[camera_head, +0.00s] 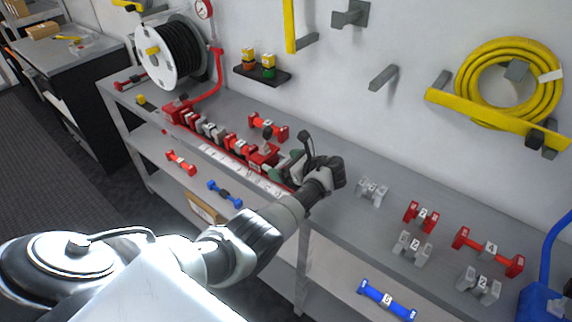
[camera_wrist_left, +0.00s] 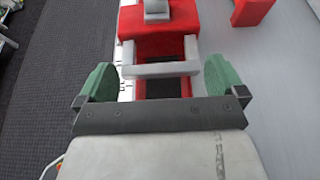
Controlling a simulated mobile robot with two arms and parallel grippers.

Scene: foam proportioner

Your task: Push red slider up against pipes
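The red slider (camera_head: 264,155) is the red block at the right end of the row of pipes (camera_head: 213,131) on the bench rail. It also shows in the left wrist view (camera_wrist_left: 160,47), with a dark opening and a pale grey bar across it. My left gripper (camera_head: 292,168) is at the slider's right end, low over the bench. In the left wrist view my left gripper (camera_wrist_left: 158,82) has its green fingers spread, one on each side of the grey bar. I cannot tell whether they touch it. My right gripper is not in view.
A ruler strip (camera_head: 245,172) runs along the rail's front. A loose red pipe (camera_head: 268,126) lies behind the row. Grey and red fittings (camera_head: 420,216) stand on the bench to the right. A hose reel (camera_head: 172,52) is at the far left. A lower shelf holds blue pieces (camera_head: 386,299).

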